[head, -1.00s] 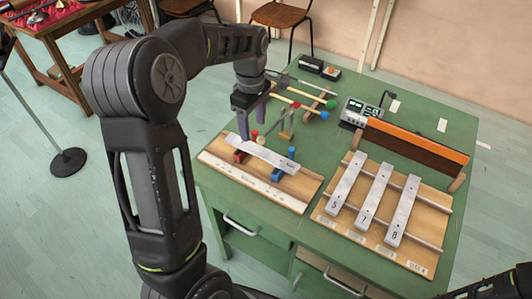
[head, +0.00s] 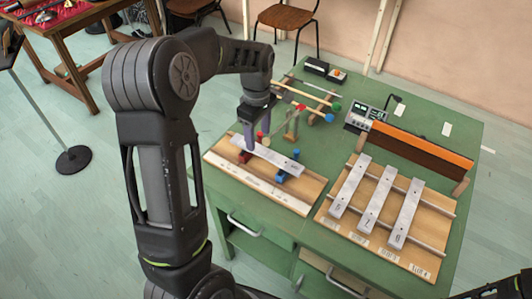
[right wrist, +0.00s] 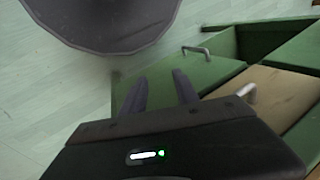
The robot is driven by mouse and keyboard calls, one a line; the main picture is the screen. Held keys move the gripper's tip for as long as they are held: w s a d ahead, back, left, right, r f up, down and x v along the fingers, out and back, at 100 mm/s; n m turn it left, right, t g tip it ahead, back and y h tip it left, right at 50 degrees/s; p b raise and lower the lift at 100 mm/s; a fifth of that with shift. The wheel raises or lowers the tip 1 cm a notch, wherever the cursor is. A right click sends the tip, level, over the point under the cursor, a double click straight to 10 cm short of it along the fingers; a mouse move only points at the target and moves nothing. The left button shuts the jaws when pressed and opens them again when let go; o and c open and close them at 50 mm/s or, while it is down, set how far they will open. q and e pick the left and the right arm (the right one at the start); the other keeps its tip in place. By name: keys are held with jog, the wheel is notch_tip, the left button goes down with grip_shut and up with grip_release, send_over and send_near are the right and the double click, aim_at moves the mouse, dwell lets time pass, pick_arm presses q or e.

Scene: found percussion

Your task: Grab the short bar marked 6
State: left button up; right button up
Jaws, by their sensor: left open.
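A silver bar (head: 282,160) lies across red and blue supports on the wooden board at the table's left front; I cannot read a number on it. Three longer silver bars, marked 5 (head: 350,186), 7 (head: 377,197) and 8 (head: 404,214), lie on the rack at the right. My left gripper (head: 257,142) is open and points down, with its fingers at the left half of the unread bar. I cannot tell whether they touch it. My right gripper (right wrist: 160,82) is open and empty, away from the bars.
Mallets (head: 308,96) with coloured heads lie behind the left board. A small meter box (head: 364,117) and a long orange-topped block (head: 418,146) stand behind the rack. Green drawers (right wrist: 175,75) show close to the right gripper. Bare green tabletop shows between them.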

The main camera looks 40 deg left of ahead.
aim_at(258, 149)
pick_arm(q)
notch_tip(258, 149, down, 4)
jog(key=shift+f+p, duration=0.2)
jog(key=shift+p, duration=0.15)
dwell(0.4)
grip_shut()
dwell(0.5)
